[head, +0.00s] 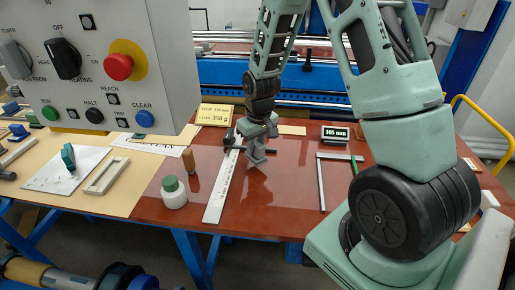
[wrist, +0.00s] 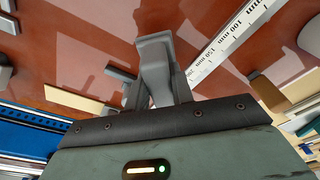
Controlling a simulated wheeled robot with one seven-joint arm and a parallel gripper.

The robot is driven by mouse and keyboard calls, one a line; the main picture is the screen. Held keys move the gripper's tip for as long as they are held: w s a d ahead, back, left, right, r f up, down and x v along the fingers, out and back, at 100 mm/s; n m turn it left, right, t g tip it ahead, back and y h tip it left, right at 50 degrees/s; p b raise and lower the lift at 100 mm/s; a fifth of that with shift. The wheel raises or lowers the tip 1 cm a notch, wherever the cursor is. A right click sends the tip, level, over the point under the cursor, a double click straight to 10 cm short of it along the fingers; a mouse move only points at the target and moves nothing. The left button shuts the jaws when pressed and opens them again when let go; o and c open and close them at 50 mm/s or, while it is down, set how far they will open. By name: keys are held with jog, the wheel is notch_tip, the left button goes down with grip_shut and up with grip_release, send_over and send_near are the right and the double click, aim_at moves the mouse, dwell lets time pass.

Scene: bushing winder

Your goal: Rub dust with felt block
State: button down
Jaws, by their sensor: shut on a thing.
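My gripper (head: 258,148) hangs over the red-brown bench top, just right of the long white ruler, and points down. It is shut on a grey block, taken to be the felt block, which shows between the grey fingers in the wrist view (wrist: 155,62). The block and fingers are close in colour, so their edges are hard to tell apart. I cannot tell whether the block touches the bench top (head: 285,205). I cannot make out any dust; the bench shows only reflections in the wrist view.
The white ruler (head: 222,188) lies beside my gripper. A white jar with green lid (head: 173,195) and a wooden-handled tool (head: 189,162) stand left. A metal square (head: 321,185) and a display (head: 336,134) lie right. A control panel (head: 110,65) hangs at upper left.

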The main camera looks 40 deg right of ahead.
jog(key=shift+r+p, duration=1.7)
jog(key=shift+r, duration=0.8)
